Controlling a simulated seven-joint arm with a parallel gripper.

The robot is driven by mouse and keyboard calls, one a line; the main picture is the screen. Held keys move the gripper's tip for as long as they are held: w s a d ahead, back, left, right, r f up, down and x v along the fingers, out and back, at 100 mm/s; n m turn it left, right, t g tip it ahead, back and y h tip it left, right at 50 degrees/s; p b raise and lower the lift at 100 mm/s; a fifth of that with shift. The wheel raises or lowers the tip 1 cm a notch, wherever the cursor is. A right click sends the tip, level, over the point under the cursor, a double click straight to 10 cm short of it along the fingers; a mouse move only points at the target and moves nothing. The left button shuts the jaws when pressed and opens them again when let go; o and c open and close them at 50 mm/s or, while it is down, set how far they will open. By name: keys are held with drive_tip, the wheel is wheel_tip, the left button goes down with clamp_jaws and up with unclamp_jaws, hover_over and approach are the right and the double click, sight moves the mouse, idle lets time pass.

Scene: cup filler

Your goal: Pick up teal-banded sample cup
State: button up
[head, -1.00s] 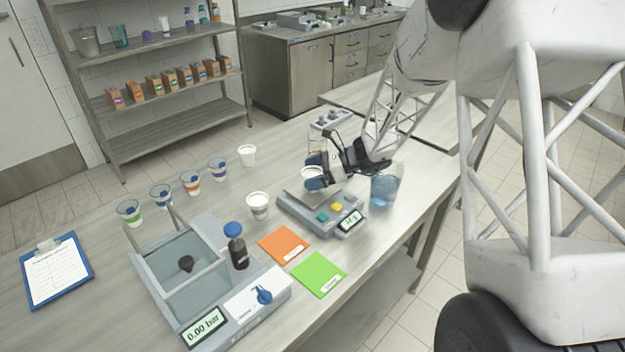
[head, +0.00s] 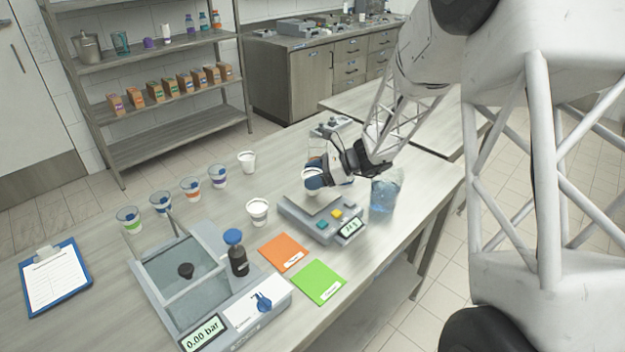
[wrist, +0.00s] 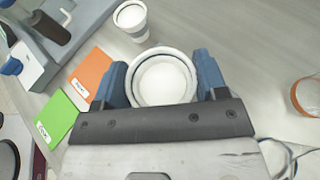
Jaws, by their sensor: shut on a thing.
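My gripper (head: 314,180) is shut on a white cup (head: 311,174), its blue fingers on either side. In the head view the cup is above the grey scale (head: 307,222), with a gap to the plate. In the wrist view the held cup (wrist: 163,79) sits between the fingertips (wrist: 162,82), seen from above with its white rim and pale contents. Its band is hidden by the fingers, so I cannot tell the colour.
Another white cup (head: 257,211) stands left of the scale. A blue-tinted beaker (head: 383,197) stands right of the scale. Orange (head: 284,252) and green (head: 318,282) cards lie in front.

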wheel_tip(320, 180, up, 2)
drive_tip(key=shift+s+r, duration=0.1)
drive_tip(key=shift+s, duration=0.05)
drive_tip(key=s+d+r, duration=0.1)
drive_tip(key=s+d, duration=0.3)
drive_tip(key=s, duration=1.1)
drive_tip(key=shift+s+r, duration=0.1)
drive_tip(key=shift+s, duration=0.15)
drive_tip(key=s+d+f, duration=0.1)
drive_tip(key=s+f, duration=0.1)
drive_tip(key=s, duration=1)
drive_tip(key=s+d+f, duration=0.1)
drive_tip(key=s+f, duration=0.1)
drive_tip(key=s, duration=1)
drive_tip(key=shift+s+f, duration=0.3)
drive_tip(key=shift+f, duration=0.05)
drive_tip(key=shift+w, duration=0.15)
drive_tip(key=w+a, duration=0.1)
drive_tip(key=w, duration=0.4)
drive_tip(key=w+a+f, duration=0.1)
drive_tip(key=w+a, duration=0.1)
drive_tip(key=w, duration=0.3)
drive_tip(key=w+a, duration=0.2)
drive_tip(key=w, duration=0.2)
drive_tip(key=shift+w+a+f, duration=0.2)
drive_tip(key=shift+w+f, duration=0.05)
drive_tip(key=shift+w, duration=0.15)
